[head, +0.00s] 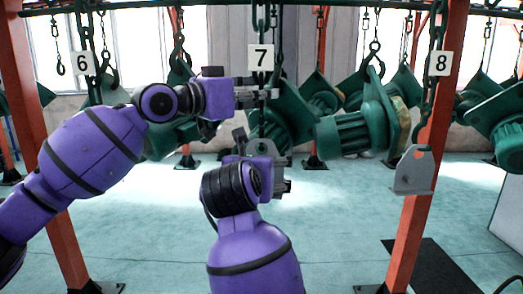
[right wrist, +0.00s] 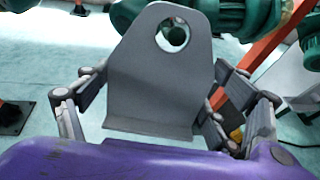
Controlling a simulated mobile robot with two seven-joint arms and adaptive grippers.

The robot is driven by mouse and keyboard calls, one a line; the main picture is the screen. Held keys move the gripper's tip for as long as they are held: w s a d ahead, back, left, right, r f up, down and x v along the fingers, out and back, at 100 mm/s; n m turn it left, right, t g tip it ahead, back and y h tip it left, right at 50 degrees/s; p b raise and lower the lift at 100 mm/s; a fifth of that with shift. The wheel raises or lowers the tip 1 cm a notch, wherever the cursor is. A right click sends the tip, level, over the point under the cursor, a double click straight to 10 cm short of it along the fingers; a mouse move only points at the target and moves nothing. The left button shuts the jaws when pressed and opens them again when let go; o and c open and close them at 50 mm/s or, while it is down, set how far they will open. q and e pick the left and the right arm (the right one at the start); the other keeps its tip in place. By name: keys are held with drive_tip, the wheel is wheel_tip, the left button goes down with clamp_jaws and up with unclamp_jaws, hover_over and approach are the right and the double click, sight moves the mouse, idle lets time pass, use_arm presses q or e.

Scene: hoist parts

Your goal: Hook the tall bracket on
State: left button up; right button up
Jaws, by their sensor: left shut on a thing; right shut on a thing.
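The tall bracket (head: 264,147) is a grey plate with a rounded top. In the right wrist view the bracket (right wrist: 152,85) stands upright with a large round hole near its top. My right gripper (head: 268,172) is shut on its lower part, below the number 7 sign. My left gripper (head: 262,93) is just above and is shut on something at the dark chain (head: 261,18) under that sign. The gripped piece is mostly hidden by the fingers. The top of the bracket is a little below the left gripper, and I cannot tell whether a hook passes through the hole.
Another grey bracket (head: 413,178) hangs at the chain under the number 8 sign (head: 439,64). Green hoist units (head: 360,125) hang behind. Red posts (head: 425,150) stand left and right. A free hook (head: 110,75) hangs near the number 6 sign. The pale floor between the posts is mostly clear.

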drive_tip(key=shift+w+r, duration=0.1)
drive_tip(key=shift+w, duration=0.1)
idle(0.5)
drive_tip(key=shift+w+t, duration=0.3)
drive_tip(key=shift+w, duration=0.05)
drive_tip(key=shift+w+f+t, duration=0.3)
drive_tip(key=shift+w+t, duration=0.1)
drive_tip(key=shift+w, duration=0.1)
idle(0.4)
drive_tip(key=shift+w, duration=0.3)
drive_tip(key=shift+w+f+t, duration=0.25)
drive_tip(key=shift+f+t, duration=0.25)
drive_tip(key=shift+f, duration=0.1)
idle(0.6)
idle(0.7)
drive_tip(key=o, duration=1.9)
